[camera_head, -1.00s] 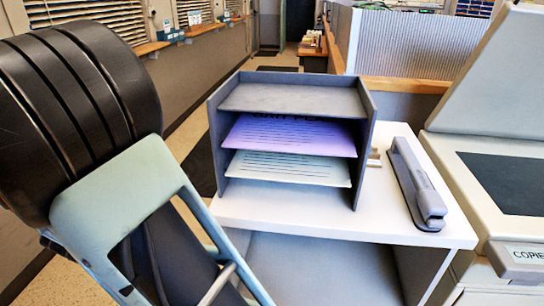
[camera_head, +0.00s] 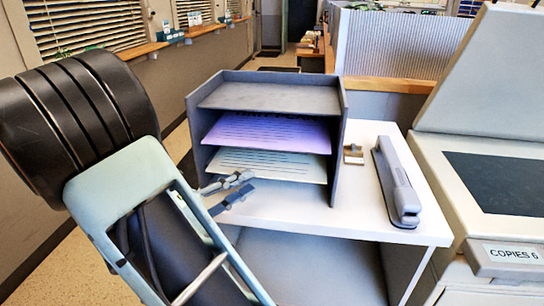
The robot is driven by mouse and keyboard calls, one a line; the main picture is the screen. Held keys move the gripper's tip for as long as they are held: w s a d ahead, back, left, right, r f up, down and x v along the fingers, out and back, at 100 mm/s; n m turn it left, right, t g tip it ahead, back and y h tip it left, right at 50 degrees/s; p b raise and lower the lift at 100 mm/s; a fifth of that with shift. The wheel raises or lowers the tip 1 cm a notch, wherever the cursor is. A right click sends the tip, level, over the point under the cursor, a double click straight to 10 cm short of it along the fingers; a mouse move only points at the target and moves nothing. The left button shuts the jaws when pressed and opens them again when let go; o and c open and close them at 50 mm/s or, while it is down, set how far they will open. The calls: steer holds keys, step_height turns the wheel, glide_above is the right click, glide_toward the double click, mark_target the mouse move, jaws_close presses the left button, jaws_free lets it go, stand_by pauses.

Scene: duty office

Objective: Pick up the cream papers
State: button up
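The cream papers (camera_head: 266,165) are a pale lined sheet lying flat in the lower slot of a grey paper sorter (camera_head: 338,150), with their front edge at the opening. My gripper (camera_head: 249,183) is in front of the sorter's lower left, near the front edge of the papers. Its two grey fingers look apart, with a narrow gap and nothing between them. Whether a fingertip touches the sheet cannot be told.
Purple papers (camera_head: 268,132) lie in the slot above; the top shelf is empty. The sorter stands on a white table (camera_head: 290,210). A stapler (camera_head: 397,182) and a small tan object (camera_head: 353,154) lie to its right. A copier (camera_head: 490,190) stands at far right.

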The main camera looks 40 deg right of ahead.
mark_target(260, 176)
steer(key=d+b, duration=0.1)
steer(key=d, duration=0.4)
steer(key=shift+w+d+f, duration=0.1)
steer(key=shift+d+f, duration=0.05)
steer(key=shift+d, duration=0.05)
jaws_close()
